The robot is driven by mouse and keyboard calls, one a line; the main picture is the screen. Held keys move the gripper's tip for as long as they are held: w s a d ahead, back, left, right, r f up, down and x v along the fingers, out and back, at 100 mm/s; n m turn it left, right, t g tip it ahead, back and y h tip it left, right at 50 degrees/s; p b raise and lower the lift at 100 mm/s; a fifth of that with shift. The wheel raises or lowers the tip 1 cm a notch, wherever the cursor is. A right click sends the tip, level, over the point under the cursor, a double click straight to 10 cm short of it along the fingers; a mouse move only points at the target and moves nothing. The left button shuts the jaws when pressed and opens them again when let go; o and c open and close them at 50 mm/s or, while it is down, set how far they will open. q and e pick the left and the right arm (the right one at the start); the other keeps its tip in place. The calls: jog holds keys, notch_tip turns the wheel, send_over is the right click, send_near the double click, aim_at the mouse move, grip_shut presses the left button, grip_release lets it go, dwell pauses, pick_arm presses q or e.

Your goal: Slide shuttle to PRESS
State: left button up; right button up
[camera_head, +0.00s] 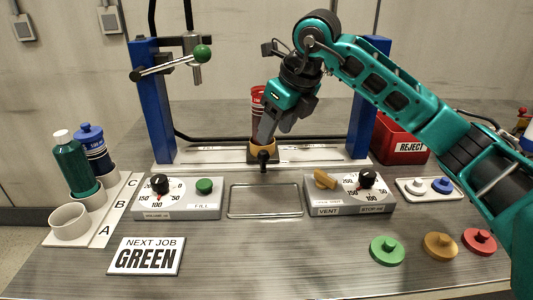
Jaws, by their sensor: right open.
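The shuttle (257,153) has a brownish-yellow holder and a dark knob (263,157) at its front. It sits on the pale rail (205,158) at about the middle of its length. A red container (258,97) stands at the shuttle, partly hidden by my right arm. My right gripper (266,138) reaches down from the upper right, open, with its fingers just above or at the knob. Whether they touch it cannot be told. The press spindle (196,72) and its green-balled lever (202,53) hang over the left part of the rail. My left gripper is not in view.
Blue posts (155,105) flank the rail. Two control boxes (180,207) (325,209) and an empty tray (265,214) lie in front. A bottle rack (117,215) stands at left. A red REJECT bin (397,155) and coloured lids (440,245) are at right.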

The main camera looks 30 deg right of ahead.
aim_at(266, 153)
jog(key=x, duration=0.7)
jog(key=shift+w+a+b, duration=0.1)
jog(key=shift+b, duration=0.3)
jog(key=shift+c, duration=0.5)
grip_shut()
